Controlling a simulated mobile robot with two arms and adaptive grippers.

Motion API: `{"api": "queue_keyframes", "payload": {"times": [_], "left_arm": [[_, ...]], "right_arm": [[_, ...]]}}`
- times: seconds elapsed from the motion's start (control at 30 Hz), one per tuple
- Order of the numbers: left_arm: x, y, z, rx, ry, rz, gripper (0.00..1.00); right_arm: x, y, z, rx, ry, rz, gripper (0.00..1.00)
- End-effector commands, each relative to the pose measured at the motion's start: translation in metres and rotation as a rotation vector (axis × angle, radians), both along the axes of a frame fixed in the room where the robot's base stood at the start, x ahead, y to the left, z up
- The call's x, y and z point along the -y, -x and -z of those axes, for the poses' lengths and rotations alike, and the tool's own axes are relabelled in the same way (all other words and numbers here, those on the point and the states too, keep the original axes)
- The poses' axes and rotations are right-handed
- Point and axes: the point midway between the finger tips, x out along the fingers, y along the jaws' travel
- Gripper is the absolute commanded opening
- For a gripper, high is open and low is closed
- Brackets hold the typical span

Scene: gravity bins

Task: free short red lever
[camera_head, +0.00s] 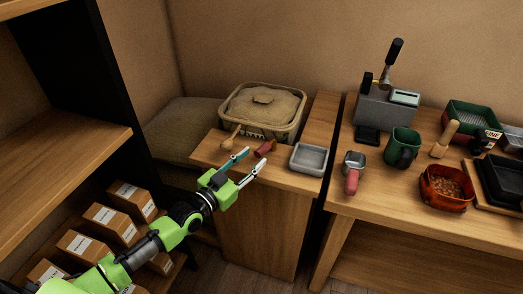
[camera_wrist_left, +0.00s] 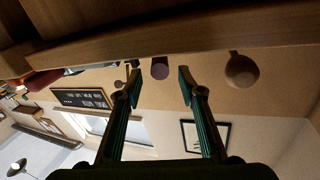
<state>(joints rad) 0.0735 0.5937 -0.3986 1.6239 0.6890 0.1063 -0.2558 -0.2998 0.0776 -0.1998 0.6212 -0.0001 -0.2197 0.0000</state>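A short red lever (camera_head: 265,148) lies on the small wooden counter, in front of the tan bin (camera_head: 300,122). Its rounded dark red end also shows in the left wrist view (camera_wrist_left: 160,68). My left gripper (camera_head: 252,158) is open and empty at the counter's front edge. Its fingertips point toward the lever. In the left wrist view, the lever's end appears between the two fingertips (camera_wrist_left: 159,80), beyond them, with no contact visible. The lever's far end is hard to make out. My right gripper is in neither view.
A wooden scoop (camera_head: 228,143) lies left of the lever, and a grey tray (camera_head: 309,159) stands right of it. A metal scoop with a red handle (camera_head: 352,182), a green mug (camera_head: 402,147) and a grey machine (camera_head: 385,108) stand on the right counter. Boxes (camera_head: 131,198) fill the left shelf.

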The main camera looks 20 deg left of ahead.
Motion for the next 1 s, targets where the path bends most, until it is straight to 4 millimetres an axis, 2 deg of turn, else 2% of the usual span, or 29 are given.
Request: {"api": "queue_keyframes", "payload": {"times": [0.1, 0.3, 0.5, 0.73, 0.77, 0.87, 0.9, 1.0], "left_arm": [[0.007, -0.021, -0.001, 0.002, 0.001, -0.001, 0.36], [0.015, -0.043, 0.000, 0.000, 0.002, -0.001, 0.36], [0.018, -0.051, 0.000, 0.000, 0.000, 0.000, 0.36], [0.018, -0.051, 0.000, -0.001, 0.001, 0.000, 0.36], [0.018, -0.051, 0.000, -0.001, 0.001, 0.000, 0.31], [0.018, -0.051, 0.000, -0.001, 0.001, 0.000, 0.05], [0.018, -0.051, 0.000, -0.001, 0.001, 0.000, 0.00], [0.018, -0.051, 0.000, -0.001, 0.001, 0.000, 0.00]], "right_arm": [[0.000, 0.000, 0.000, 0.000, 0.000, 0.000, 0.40], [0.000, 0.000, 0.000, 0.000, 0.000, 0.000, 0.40], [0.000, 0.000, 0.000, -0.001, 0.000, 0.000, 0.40], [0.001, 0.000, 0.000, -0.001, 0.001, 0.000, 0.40], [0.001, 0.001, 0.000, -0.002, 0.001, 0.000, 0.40], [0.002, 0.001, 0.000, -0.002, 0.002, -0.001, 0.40], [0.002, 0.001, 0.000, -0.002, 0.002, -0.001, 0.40], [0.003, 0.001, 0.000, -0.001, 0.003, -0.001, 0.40]]}}
